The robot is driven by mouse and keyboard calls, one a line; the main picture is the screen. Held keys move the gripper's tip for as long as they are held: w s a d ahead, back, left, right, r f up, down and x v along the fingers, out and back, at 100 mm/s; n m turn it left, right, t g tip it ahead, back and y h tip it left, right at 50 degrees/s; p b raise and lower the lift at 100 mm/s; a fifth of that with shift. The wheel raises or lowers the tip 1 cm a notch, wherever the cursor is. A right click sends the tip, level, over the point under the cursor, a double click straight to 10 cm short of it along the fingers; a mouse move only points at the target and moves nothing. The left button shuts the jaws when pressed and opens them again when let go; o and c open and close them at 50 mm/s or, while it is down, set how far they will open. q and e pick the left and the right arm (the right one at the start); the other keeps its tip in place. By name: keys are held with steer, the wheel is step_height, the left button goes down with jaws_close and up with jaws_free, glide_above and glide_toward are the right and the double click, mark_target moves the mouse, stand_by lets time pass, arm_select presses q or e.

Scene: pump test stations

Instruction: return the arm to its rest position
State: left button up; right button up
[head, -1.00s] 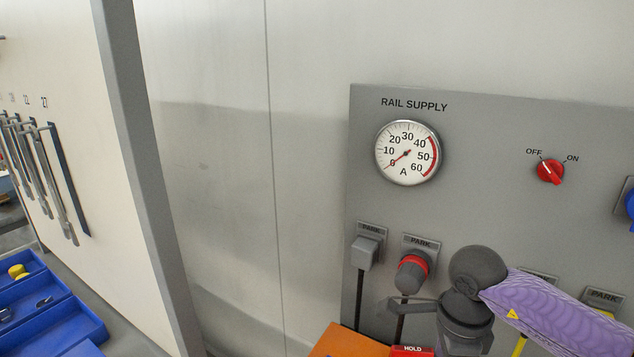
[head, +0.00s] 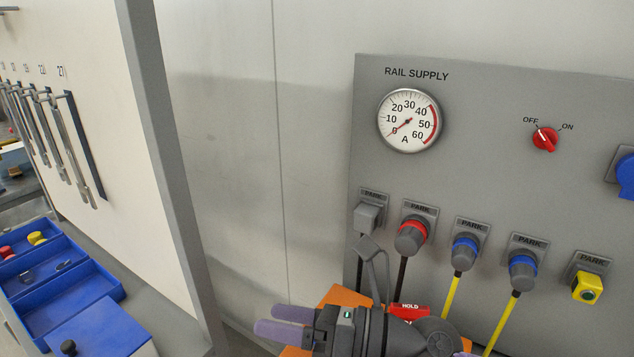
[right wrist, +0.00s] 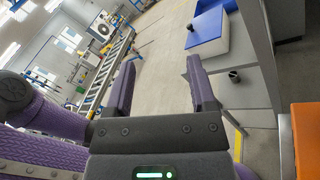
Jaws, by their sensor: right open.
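My right gripper (head: 284,320) is low in the middle of the head view, its purple fingers pointing left. It is open and holds nothing. In the right wrist view its two fingers (right wrist: 160,88) stand apart with only floor between them. The gripper is in front of the grey rail supply panel (head: 500,150), below the parked plugs, and covers part of an orange surface. My left gripper is not in view.
A gauge (head: 409,121) reads near 0, and a red switch (head: 545,139) sits beside OFF and ON. Several plugs hang in PARK sockets, among them a red-ringed one (head: 411,236). A red HOLD tag (head: 409,312) is close to my arm. Blue trays (head: 70,300) lie at the left.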

steer(key=w+d+r+m+t+h, duration=0.15)
steer(key=d+m+t+h, duration=0.25)
steer(key=m+t, duration=0.6)
steer(key=w+d+r+m+t+h, duration=0.1)
steer(key=w+d+m+t+h, duration=0.3)
steer(key=m, duration=0.9)
steer(key=s+d+f+m+g+h, duration=0.3)
steer(key=s+d+f+m+h, duration=0.1)
steer(key=d+f+m+h, duration=0.75)
steer(key=s+a+f+m+g+y, duration=0.1)
steer(key=s+f+m+g, duration=0.4)
steer(key=s, duration=0.4)
steer(key=s+f+m+g+y, duration=0.1)
steer(key=s+f+m+g, duration=0.3)
steer(key=s+f+g, duration=0.4)
step_height(320, 180, down, 20)
steer(key=s+b, duration=0.2)
steer(key=b, duration=0.3)
arm_select(q)
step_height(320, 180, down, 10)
steer(key=b, duration=0.4)
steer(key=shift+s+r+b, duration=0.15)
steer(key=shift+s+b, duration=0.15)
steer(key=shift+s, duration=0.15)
arm_select(e)
steer(key=s+d+f+n+g, duration=0.1)
steer(key=s+d+f, duration=0.2)
steer(key=s+f, duration=1)
step_height(320, 180, down, 3)
steer(key=shift+f, duration=0.2)
